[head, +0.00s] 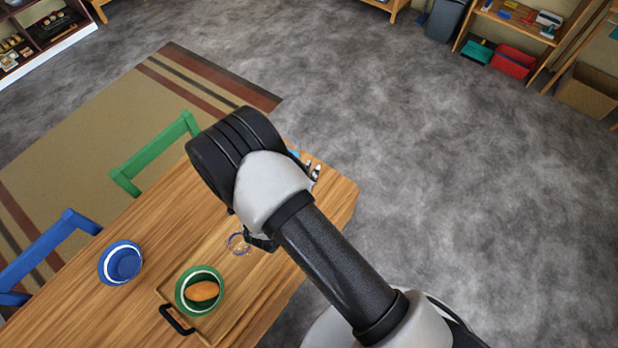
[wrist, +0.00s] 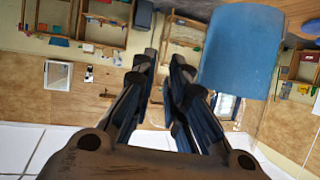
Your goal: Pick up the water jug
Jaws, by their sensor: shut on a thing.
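A small clear vessel with a round rim, which I take for the water jug (head: 236,243), shows at the tray's far end in the head view. My gripper (head: 260,243) is right beside its rim, mostly hidden under my arm. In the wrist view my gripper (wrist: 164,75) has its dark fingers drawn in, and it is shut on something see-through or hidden. I take this to be the jug; the contact itself cannot be made out. I cannot tell whether the jug is off the tray.
A wooden tray (head: 237,318) with a dark handle holds a green bowl (head: 181,306) with an orange-brown item. A blue bowl (head: 122,264) stands left on the table (head: 68,315). A blue cylinder (wrist: 242,52) is close in the wrist view. Green (head: 155,155) and blue (head: 45,246) chairs stand behind.

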